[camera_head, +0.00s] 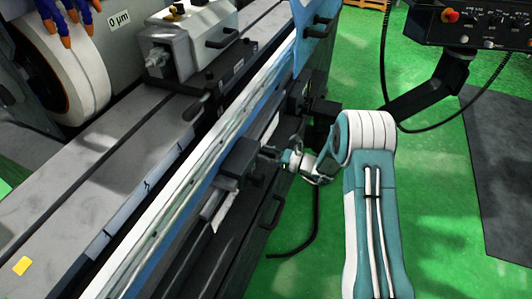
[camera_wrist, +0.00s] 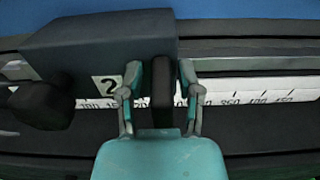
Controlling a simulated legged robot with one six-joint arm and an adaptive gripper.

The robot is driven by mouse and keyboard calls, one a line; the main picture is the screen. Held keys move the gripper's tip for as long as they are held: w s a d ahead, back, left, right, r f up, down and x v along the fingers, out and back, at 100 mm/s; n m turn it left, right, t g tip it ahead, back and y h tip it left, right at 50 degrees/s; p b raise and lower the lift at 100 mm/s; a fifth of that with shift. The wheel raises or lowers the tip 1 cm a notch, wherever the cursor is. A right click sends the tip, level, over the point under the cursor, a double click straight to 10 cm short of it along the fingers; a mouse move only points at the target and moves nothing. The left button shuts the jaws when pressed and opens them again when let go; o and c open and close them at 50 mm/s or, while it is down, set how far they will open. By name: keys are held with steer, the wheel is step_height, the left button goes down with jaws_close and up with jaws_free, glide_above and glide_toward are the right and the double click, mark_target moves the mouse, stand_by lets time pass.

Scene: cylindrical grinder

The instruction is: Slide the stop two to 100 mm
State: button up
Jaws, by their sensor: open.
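Stop two is a dark grey block marked "2" (camera_wrist: 110,45) at the upper left of the wrist view. It also shows in the head view (camera_head: 240,157), on the rail along the machine's front. A black upright bar (camera_wrist: 161,95) stands at its right end. My gripper (camera_wrist: 160,72) is open, with one finger on each side of this bar. I cannot tell whether the fingers touch it. In the head view my gripper (camera_head: 268,155) is at the stop's right side. A white scale (camera_wrist: 260,90) runs behind, with 350, 400 and 450 readable right of the gripper; marks behind the fingers are hidden.
A black round knob (camera_wrist: 42,105) sticks out at the stop's left. A dark handle (camera_head: 271,208) is on the machine front below. A control panel (camera_head: 480,25) hangs at the upper right. The rail right of the stop looks clear in the wrist view.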

stand_by(0.3)
steer(key=v, duration=1.2)
steer(key=shift+a+r, duration=0.1)
steer(key=s+a+r+n+g+h, duration=0.3)
steer(key=s+r+n+g+h, duration=0.35)
steer(key=s+r+n, duration=0.75)
steer(key=s+d+r+n+t+h, duration=0.3)
steer(key=s+d+r+n+h, duration=0.1)
steer(key=s, duration=0.4)
steer(key=s+d+r+n+t+h, duration=0.3)
steer(key=s+d+r+n+h, duration=0.1)
steer(key=s+d+r+h, duration=0.2)
steer(key=shift+s+r, duration=0.45)
steer(key=shift+s, duration=0.75)
steer(key=shift+h, duration=0.25)
